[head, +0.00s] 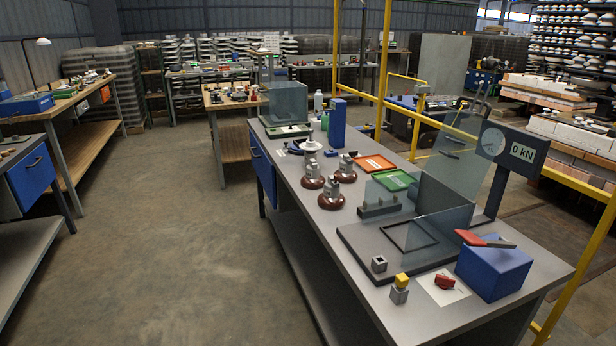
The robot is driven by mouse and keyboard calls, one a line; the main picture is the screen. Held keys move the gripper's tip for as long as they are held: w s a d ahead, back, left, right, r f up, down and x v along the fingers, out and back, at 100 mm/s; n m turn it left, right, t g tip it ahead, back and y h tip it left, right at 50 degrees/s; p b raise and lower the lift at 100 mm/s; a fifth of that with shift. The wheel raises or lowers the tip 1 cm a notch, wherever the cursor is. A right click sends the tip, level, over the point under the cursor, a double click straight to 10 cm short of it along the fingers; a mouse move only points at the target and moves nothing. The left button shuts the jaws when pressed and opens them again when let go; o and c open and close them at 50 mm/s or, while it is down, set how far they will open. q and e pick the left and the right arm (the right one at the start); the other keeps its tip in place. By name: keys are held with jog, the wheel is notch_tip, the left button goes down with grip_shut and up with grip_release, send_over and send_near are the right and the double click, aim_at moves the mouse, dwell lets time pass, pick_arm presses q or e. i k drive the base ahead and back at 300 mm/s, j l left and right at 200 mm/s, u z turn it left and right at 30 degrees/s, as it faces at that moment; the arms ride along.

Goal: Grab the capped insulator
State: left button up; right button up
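Three brown insulators with grey metal tops stand upright in a cluster on the long grey workbench (290,192). One is at the back left (313,181), one at the back right (346,175), and one in front (330,201). A paler white disc-shaped piece (310,145) sits just behind them. At this size I cannot tell how the three grey tops differ. Neither of my grippers shows in the head view.
An orange tray (374,163) and a green tray (397,181) lie right of the insulators. Clear panels (446,222) and a "0 kN" gauge (522,152) stand further right. A blue box (493,272) is at the near end. The floor left of the bench is clear.

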aim_at(313, 180)
jog(key=i+j, duration=0.1)
jog(key=j, duration=0.2)
jog(key=i+j+z, duration=0.1)
jog(key=j, duration=0.2)
jog(key=i+j+z, duration=0.1)
jog(key=j, duration=0.2)
jog(key=i+j+z, duration=0.1)
jog(key=i+j, duration=0.55)
jog(key=j, duration=0.2)
jog(key=i+j+z, duration=0.25)
jog(key=i+j, duration=0.5)
